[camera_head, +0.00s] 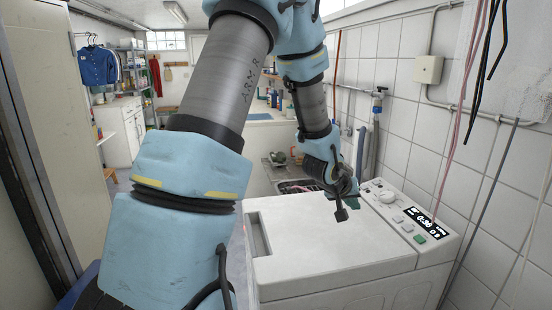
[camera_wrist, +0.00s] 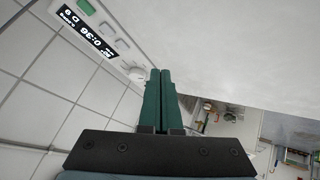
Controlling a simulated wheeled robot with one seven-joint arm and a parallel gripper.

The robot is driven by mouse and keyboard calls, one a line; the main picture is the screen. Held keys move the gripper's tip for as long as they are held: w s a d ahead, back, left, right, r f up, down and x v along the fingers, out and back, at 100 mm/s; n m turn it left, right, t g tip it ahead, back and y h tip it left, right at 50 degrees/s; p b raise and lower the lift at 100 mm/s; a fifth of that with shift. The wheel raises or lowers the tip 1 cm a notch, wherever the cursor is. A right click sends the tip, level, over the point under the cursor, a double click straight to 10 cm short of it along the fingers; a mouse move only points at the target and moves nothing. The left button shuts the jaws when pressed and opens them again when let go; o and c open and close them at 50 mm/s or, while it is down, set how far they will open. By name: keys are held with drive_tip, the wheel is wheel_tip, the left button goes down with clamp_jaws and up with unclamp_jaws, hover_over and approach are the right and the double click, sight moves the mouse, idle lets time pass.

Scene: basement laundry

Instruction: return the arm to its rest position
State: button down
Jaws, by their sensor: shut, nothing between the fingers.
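My arm crosses the middle of the head view, with blue and grey links. My gripper (camera_head: 352,201) is in front of the control panel end of a white top-loading washer (camera_head: 330,244), above its lid. In the wrist view my gripper's two green fingers (camera_wrist: 159,86) lie together, shut, with nothing between them. The wrist view also shows the washer's white top (camera_wrist: 215,45) and its display (camera_wrist: 87,33), which reads 0:36. Whether the fingers touch the washer cannot be told.
A tiled wall (camera_head: 411,148) with hanging cables runs along the right. A grey box (camera_head: 428,69) is mounted on it. Behind the washer are a sink (camera_head: 283,165) and a counter. A white cabinet (camera_head: 121,130) and a hanging blue shirt (camera_head: 97,65) are at the back left.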

drive_tip(key=s+a+r+n+y, duration=0.1)
drive_tip(key=a+r+y, duration=0.15)
drive_tip(key=a, duration=1.05)
drive_tip(key=s+a+r+n+g+y, duration=0.1)
drive_tip(key=s+a+g+y, duration=0.3)
drive_tip(key=s+a, duration=0.9)
drive_tip(key=a, duration=0.3)
drive_tip(key=shift+s+a+r, duration=0.15)
drive_tip(key=shift+a+r, duration=0.1)
drive_tip(key=shift+r, duration=0.05)
